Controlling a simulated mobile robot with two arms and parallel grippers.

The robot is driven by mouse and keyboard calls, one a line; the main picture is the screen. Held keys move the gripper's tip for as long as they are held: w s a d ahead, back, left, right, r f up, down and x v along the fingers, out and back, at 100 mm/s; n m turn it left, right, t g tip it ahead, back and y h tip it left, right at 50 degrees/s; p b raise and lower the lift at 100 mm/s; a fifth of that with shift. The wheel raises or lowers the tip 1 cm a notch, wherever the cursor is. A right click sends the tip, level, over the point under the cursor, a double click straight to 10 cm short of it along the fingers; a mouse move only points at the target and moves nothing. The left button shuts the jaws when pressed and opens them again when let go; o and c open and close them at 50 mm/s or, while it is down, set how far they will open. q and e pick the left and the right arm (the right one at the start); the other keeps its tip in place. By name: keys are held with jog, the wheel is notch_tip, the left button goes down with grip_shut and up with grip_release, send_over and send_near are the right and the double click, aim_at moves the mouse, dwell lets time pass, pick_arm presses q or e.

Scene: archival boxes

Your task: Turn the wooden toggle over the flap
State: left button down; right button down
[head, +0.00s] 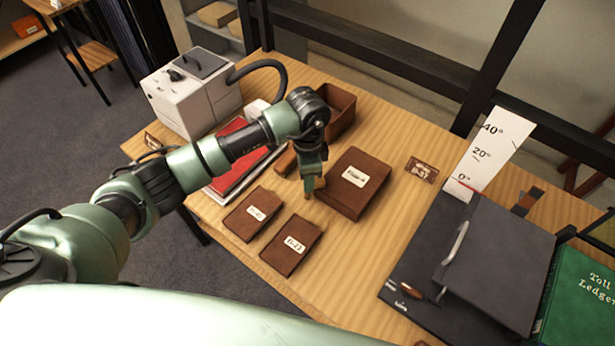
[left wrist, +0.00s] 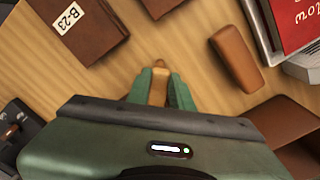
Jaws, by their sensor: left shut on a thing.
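A dark grey flap (head: 500,255) with a silver handle (head: 455,243) lies on a black board (head: 432,232) at the right of the head view. A small brown oval wooden toggle (head: 438,292) sits by the flap's near left corner; whether it overlaps the flap is too small to tell. My left gripper (head: 310,188) is well left of the flap, low over the table beside a labelled brown box (head: 361,192). It is shut on a small tan wooden piece (left wrist: 158,86), seen between its fingers in the left wrist view. My right gripper is not in view.
A white angle scale (head: 490,150) stands behind the flap, and a green ledger (head: 580,300) lies right of it. Brown booklets (head: 291,258), a red book (head: 236,165), an open brown box (head: 341,110) and a white machine (head: 190,95) surround my left arm. Bare table lies between booklets and board.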

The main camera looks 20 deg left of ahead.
pick_arm(q)
jog(key=shift+w+r, duration=0.1)
jog(key=c, duration=1.2)
grip_release()
jog(key=shift+c, duration=0.2)
notch_tip(320, 180, up, 8)
jog(key=shift+f+b, duration=0.15)
jog(key=shift+b, duration=0.75)
